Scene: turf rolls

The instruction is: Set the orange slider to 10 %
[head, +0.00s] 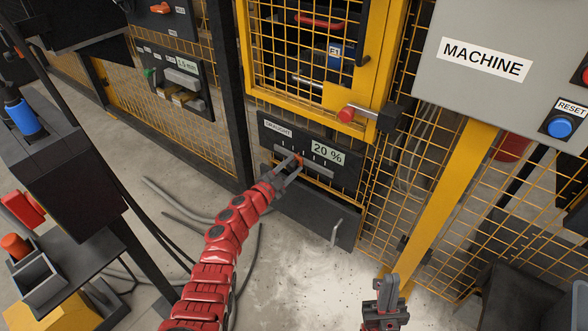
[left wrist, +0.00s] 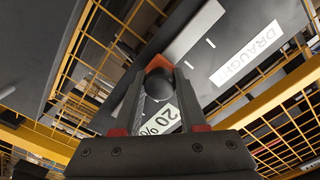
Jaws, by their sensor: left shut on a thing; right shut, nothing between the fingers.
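The orange slider (head: 299,158) sits on the dark DRAUGHT panel (head: 270,139), below the yellow-framed door. The panel's display (head: 327,152) reads 20 %. My left gripper (head: 294,163) is shut on the slider's knob and hides most of it in the head view. In the left wrist view the orange part (left wrist: 158,63) shows at the fingertips, with a dark round knob end between the fingers. The DRAUGHT label (left wrist: 248,55) shows there too, turned over. My right gripper (head: 383,292) is shut and empty at the bottom, away from the panel.
A yellow door frame (head: 318,110) with a red knob (head: 346,114) is above the panel. A dark drawer front with a handle (head: 336,233) is below it. A grey MACHINE box (head: 470,55) with a blue RESET button (head: 559,127) stands at the right. Hoses lie on the floor.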

